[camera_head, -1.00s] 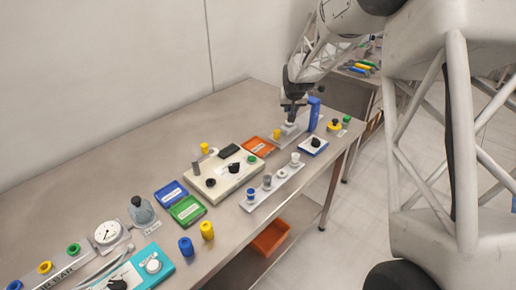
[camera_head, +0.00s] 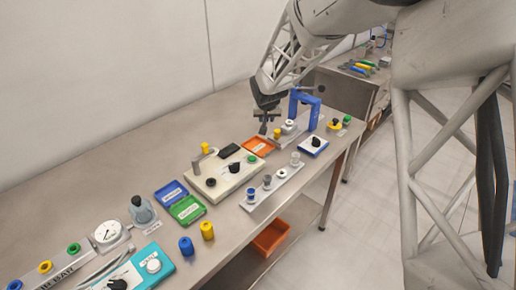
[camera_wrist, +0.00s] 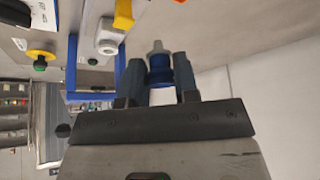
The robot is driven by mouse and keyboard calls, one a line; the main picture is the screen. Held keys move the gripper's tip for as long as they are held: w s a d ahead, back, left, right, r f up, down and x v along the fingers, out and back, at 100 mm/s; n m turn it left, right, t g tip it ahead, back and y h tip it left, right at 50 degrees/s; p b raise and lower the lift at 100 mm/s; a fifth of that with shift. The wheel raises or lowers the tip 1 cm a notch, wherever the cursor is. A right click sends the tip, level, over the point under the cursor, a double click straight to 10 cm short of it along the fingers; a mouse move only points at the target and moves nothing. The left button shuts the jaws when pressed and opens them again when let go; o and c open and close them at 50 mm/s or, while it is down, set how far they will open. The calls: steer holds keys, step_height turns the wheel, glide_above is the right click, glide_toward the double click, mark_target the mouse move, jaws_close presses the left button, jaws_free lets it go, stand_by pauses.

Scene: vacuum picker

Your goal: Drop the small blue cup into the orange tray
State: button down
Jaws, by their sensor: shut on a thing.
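My gripper (camera_head: 264,128) is in the air at the far edge of the small orange tray (camera_head: 258,147); its exact height is unclear. In the wrist view my gripper (camera_wrist: 157,72) is shut on a small blue piece with a pale grey tip (camera_wrist: 158,62), which looks like the small blue cup. A white part shows below it between the fingers. In the head view the held piece is too small to make out. The tray looks empty, with a pale label.
A blue arch-shaped stand (camera_head: 305,96) is just right of my gripper. A cream unit with a black knob (camera_head: 232,175) stands in front of the tray. A rack of small cups (camera_head: 260,196) lies nearer the table edge. A larger orange bin (camera_head: 270,237) is below the table.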

steer(key=shift+s+a, duration=0.5)
steer(key=shift+a, duration=0.05)
steer(key=shift+f, duration=2.95)
steer(key=c, duration=0.8)
jaws_free()
steer(key=shift+r, duration=0.1)
